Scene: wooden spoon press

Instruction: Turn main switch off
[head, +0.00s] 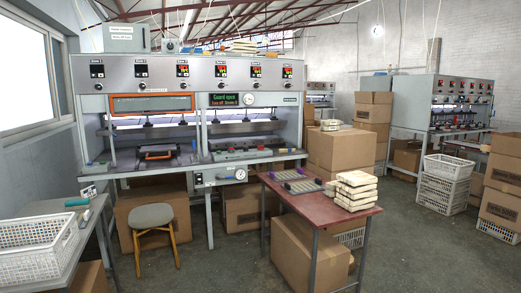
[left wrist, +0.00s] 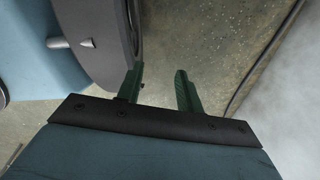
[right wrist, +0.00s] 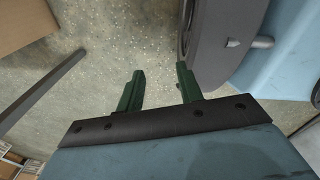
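The large grey press machine (head: 200,75) stands at the left in the head view. I cannot tell for sure which part is the main switch. A small grey box with a round dark knob (head: 171,46) sits on its top. A control box (head: 218,178) with small buttons and a round dial hangs under its work surface. A display (head: 231,100) reads "Guard open" in green over red text. My left gripper (left wrist: 157,78) is open and empty above the floor. My right gripper (right wrist: 160,78) is open and empty above the floor. Neither gripper shows in the head view.
A red-brown table (head: 285,205) with trays and stacked cream bundles stands before the machine. A stool (head: 152,217) and a side table with a white basket (head: 38,250) are at left. Cardboard boxes (head: 345,150) stand behind. Floor at front right is clear.

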